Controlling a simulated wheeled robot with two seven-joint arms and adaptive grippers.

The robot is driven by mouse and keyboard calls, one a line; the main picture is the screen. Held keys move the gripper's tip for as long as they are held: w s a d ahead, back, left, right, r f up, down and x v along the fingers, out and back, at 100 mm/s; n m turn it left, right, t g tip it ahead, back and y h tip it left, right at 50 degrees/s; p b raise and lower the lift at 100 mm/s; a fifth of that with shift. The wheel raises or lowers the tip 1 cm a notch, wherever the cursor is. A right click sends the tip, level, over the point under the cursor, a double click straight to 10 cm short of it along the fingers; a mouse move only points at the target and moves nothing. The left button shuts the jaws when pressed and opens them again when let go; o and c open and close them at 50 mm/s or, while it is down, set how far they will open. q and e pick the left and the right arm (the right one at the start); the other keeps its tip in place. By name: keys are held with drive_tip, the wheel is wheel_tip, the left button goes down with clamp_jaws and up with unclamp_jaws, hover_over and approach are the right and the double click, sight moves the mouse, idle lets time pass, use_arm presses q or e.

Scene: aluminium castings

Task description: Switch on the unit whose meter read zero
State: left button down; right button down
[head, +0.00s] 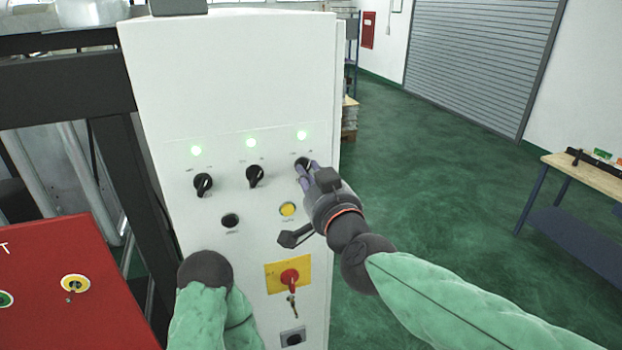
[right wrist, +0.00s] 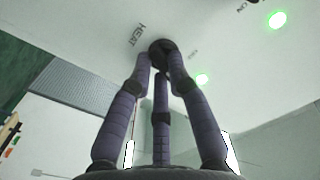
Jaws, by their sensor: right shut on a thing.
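A white cabinet (head: 225,70) carries a row of three black rotary knobs: a left knob (head: 203,184), a middle knob (head: 255,176) and a right knob (head: 302,162). Above them the left lamp (head: 196,151), middle lamp (head: 250,143) and right lamp (head: 301,135) all glow green. My right gripper (head: 304,171) is shut on the right knob. In the right wrist view its purple-grey fingers close around this black knob (right wrist: 161,48), beside the printed word HEAT. My left arm shows at the bottom, but its gripper does not. No meter is in view.
Below the knobs are a black button (head: 231,220), a yellow button (head: 288,209) and a red switch with keys on a yellow plate (head: 289,276). A red panel (head: 60,290) stands at lower left. Green floor (head: 430,170) is open to the right, before a workbench (head: 585,178).

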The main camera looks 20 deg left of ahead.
drive_tip(key=shift+m, duration=0.8)
drive_tip(key=shift+b, duration=0.3)
drive_tip(key=c, duration=1.2)
unclamp_jaws()
drive_tip(key=v, duration=1.2)
